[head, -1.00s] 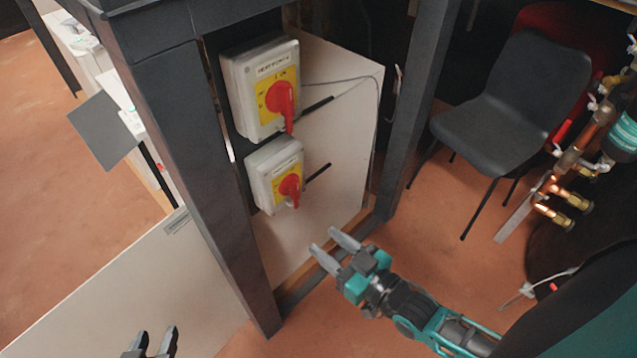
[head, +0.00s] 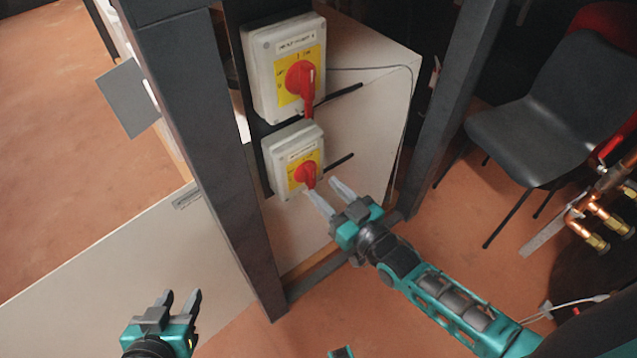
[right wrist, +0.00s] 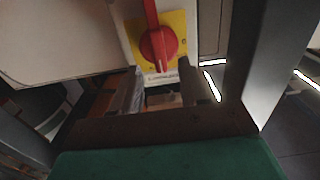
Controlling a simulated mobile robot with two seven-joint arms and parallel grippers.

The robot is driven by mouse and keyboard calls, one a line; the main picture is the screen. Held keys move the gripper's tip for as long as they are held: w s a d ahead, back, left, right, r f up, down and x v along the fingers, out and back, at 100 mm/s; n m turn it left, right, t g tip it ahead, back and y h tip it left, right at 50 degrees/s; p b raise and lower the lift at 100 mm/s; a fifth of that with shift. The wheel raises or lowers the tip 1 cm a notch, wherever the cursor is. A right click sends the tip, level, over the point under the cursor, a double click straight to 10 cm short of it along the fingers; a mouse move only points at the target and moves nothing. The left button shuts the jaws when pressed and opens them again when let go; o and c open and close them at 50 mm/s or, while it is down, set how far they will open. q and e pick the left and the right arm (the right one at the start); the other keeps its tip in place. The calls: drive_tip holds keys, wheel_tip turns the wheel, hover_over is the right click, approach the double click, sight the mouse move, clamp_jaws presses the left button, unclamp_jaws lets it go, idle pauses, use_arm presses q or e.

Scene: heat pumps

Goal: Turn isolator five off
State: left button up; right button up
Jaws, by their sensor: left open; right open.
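Two isolators are mounted one above the other beside a dark post in the head view. The upper isolator (head: 262,75) has a light grey box, a yellow plate and a red handle. The lower isolator (head: 282,162) is smaller, and its red handle (head: 306,175) points down. Their labels are too blurred to read a number surely. My right gripper (head: 331,192) is open, its fingertips just below and right of the lower handle. In the right wrist view a red handle (right wrist: 158,42) lies ahead of the open fingers. My left gripper (head: 180,300) is open and empty at the lower left.
A dark post (head: 205,150) stands left of the isolators, and another post (head: 452,110) stands to their right. A white panel (head: 375,110) is behind them. A dark chair (head: 545,105) and copper pipes (head: 600,212) are at the right.

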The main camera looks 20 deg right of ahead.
sight(314, 178)
drive_tip(key=shift+x, duration=1.85)
drive_tip(key=shift+c, duration=0.4)
clamp_jaws()
